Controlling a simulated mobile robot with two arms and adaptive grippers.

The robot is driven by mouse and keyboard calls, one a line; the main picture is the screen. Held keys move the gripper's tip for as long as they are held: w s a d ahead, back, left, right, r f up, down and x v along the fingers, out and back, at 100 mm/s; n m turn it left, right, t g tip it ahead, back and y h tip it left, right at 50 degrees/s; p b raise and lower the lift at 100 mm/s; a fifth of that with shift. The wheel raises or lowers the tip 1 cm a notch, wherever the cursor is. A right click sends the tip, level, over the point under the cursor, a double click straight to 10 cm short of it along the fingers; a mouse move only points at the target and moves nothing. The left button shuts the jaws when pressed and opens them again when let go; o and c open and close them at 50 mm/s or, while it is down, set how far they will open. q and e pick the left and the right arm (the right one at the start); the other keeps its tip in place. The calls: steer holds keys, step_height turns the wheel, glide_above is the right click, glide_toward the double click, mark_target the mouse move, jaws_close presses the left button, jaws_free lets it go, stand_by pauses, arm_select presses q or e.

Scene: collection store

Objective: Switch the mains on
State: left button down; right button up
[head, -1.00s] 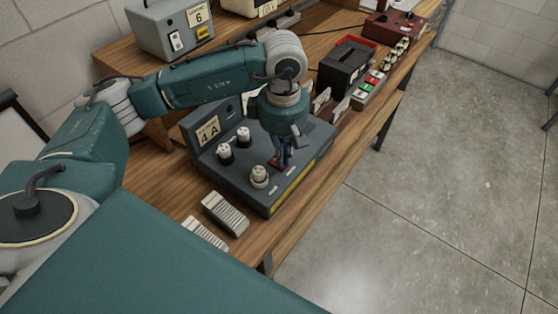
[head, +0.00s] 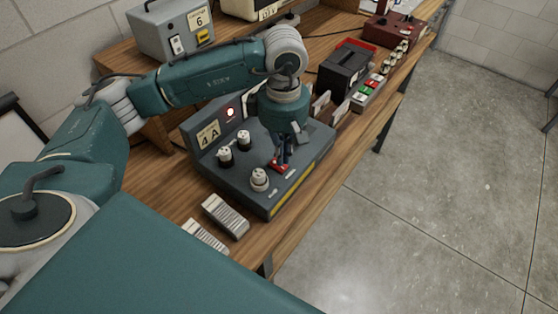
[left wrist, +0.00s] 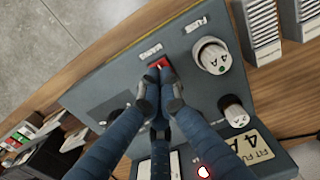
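The grey control box (head: 289,193) labelled 4 A stands on the wooden bench. Its red rocker switch (head: 278,166) sits on the sloped top, and it also shows in the left wrist view (left wrist: 159,62). My right gripper is not in view.
White knobs (head: 259,178) stand on the box close to the switch. Grey ribbed blocks (head: 225,215) lie in front of the box. A black device (head: 345,68) and a grey unit marked 6 (head: 170,28) stand farther back. The floor at right is clear.

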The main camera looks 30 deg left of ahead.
mark_target(283, 168)
arm_select(q)
steer(key=shift+r+p, duration=0.9)
steer(key=shift+r, duration=1.4)
